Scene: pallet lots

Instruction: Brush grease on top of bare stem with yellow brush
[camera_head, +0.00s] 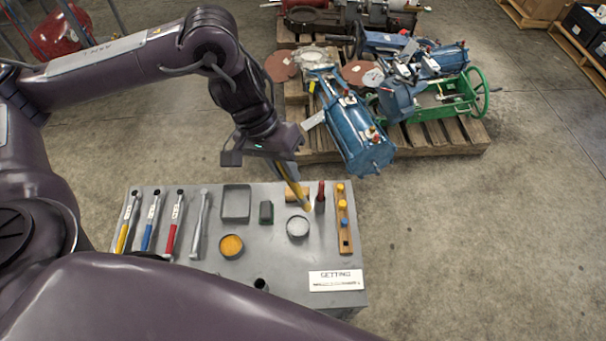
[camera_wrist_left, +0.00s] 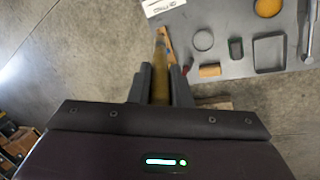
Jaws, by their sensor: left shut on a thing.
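My left gripper (camera_head: 287,172) is shut on a yellow brush (camera_head: 300,196), which slants down to the right over the far side of the grey table. In the left wrist view, the brush (camera_wrist_left: 160,60) sticks out between the fingers (camera_wrist_left: 160,88). Its lower end is near a round tin with pale grey contents (camera_head: 298,228); I cannot tell whether they touch. Another round tin (camera_head: 231,245) holds orange-yellow stuff. I cannot make out a bare stem for certain. My right gripper is not in view.
The table (camera_head: 290,262) also holds several coloured-handled tools (camera_head: 150,222), an empty tray (camera_head: 236,203), a dark block (camera_head: 266,211), a red upright piece (camera_head: 320,196) and a wooden strip with yellow and blue pieces (camera_head: 342,212). Behind, a pallet (camera_head: 440,138) carries blue and green machinery.

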